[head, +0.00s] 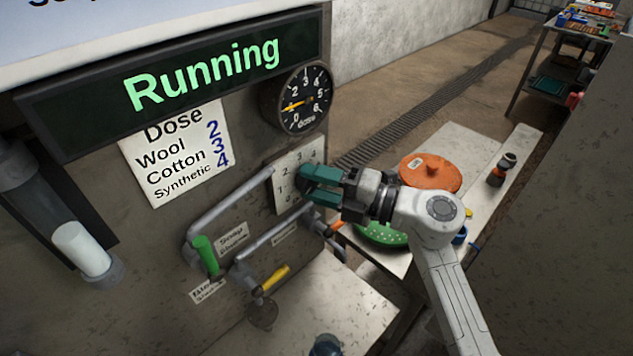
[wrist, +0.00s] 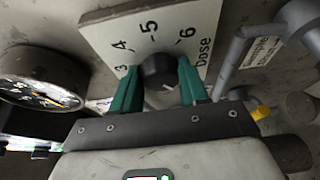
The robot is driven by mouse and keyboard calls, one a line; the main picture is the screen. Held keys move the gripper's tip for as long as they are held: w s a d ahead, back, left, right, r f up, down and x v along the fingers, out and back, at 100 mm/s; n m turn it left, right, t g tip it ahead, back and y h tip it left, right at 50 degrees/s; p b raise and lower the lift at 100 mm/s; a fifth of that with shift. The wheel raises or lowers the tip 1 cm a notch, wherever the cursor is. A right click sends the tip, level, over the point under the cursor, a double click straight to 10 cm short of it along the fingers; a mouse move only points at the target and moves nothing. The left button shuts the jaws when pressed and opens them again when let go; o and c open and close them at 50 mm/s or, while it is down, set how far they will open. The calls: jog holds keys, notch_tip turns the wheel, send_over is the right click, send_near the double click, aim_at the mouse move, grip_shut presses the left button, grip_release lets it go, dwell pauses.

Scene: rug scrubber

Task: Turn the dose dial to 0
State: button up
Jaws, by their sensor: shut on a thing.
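The dose dial is a round black knob (wrist: 158,72) on a pale plate (wrist: 108,30) printed with numbers and "Dose". In the wrist view 3, 4, 5 and 6 show on the plate; the 0 is not visible. A small white mark shows on the knob's near side, but I cannot tell which number it points to. My gripper (wrist: 160,82) has its green fingers on both sides of the knob, shut on it. In the head view my gripper (head: 312,187) is in front of the plate (head: 288,170) and hides the knob.
A screen (head: 205,75) reads "Running". A round gauge (head: 304,100) has its yellow needle near 1. A dose card (head: 180,160) lists Wool 2, Cotton 3, Synthetic 4. Pipes with a green handle (head: 206,255) and a yellow handle (head: 275,278) are below the dial. An orange lid (head: 430,173) lies on the bench.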

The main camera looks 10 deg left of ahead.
jog(key=shift+n+h, duration=0.4)
jog(key=shift+n, duration=0.6)
jog(key=o, duration=1.1)
jog(key=shift+c, duration=0.2)
jog(key=b+v, duration=0.1)
jog(key=v, duration=0.9)
jog(key=shift+d+r+b, duration=0.15)
jog(key=shift+d+b, duration=0.2)
